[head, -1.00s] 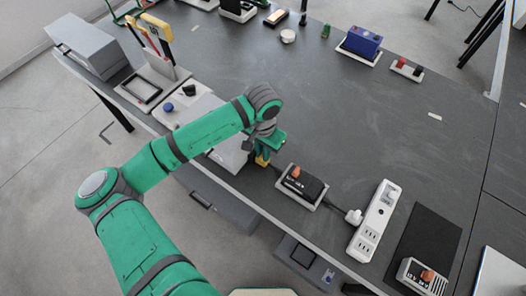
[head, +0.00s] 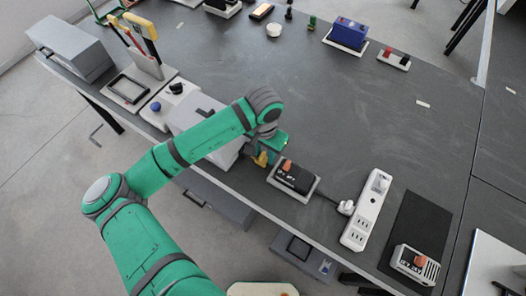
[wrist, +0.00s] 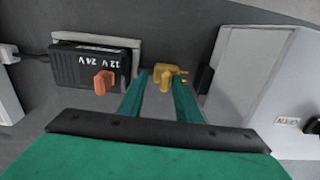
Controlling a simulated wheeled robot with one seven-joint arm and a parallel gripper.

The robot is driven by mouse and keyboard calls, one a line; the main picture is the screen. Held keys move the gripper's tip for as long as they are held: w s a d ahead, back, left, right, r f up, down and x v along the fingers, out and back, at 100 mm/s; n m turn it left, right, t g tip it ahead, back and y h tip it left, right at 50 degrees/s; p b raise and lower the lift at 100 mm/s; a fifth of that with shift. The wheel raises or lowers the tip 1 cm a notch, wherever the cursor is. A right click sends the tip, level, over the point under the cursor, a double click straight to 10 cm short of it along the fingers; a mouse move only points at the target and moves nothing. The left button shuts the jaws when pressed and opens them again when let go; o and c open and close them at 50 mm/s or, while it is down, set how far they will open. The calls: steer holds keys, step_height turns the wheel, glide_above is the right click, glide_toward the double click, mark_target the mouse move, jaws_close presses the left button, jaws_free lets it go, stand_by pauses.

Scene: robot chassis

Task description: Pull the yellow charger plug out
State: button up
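The yellow charger plug (wrist: 165,75) shows in the wrist view at the tips of my gripper's two green fingers. Part of it reaches to the right past the right fingertip. My gripper (wrist: 160,85) has its fingers apart, with a dark gap showing beside the plug; it looks open, and I see no clear contact. In the head view the plug (head: 261,158) is a small yellow patch just below my gripper (head: 269,147), mostly covered by it. The plug lies between a grey-white box and a black charger unit (head: 294,180). Its seat cannot be made out.
The grey-white box (wrist: 250,75) stands close on the right of my fingers in the wrist view. The charger unit's orange switch (wrist: 104,82) sticks up on the left. A white power strip (head: 366,211) lies beyond the charger. The table's middle is clear.

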mark_target(263, 155)
steer(key=shift+a, duration=0.15)
steer(key=shift+r, duration=0.15)
step_height(263, 155, up, 11)
steer(key=shift+f, duration=0.2)
stand_by(0.6)
